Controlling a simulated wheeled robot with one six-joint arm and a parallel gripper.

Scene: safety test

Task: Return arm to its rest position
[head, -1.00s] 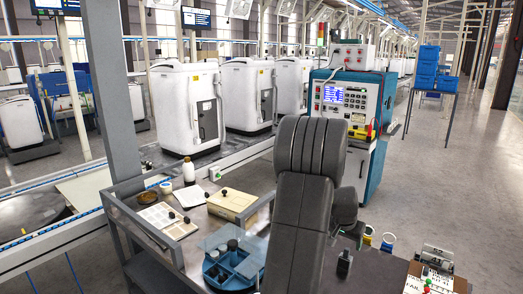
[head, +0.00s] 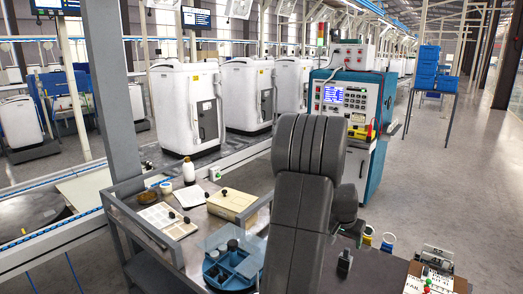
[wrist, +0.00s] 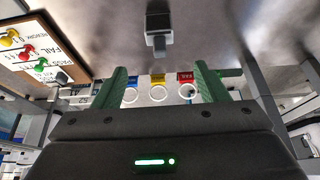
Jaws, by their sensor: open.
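My dark grey arm (head: 305,190) stands folded upright in the middle of the head view, in front of the grey workbench. My gripper (wrist: 163,84) shows in the wrist view, with its two green fingers spread wide apart. No object is held between the fingers. Behind them, apart from the fingertips, are white rings with blue (wrist: 131,88), yellow (wrist: 158,86) and red (wrist: 187,86) tags. I cannot clearly make out my gripper in the head view, where the arm hides much.
The workbench (head: 200,222) holds a blue divided tray (head: 236,268), a beige box (head: 231,205) and a white bottle (head: 188,171). A sign board with coloured knobs (wrist: 30,45) is at the wrist view's left. A teal control cabinet (head: 375,175) stands behind.

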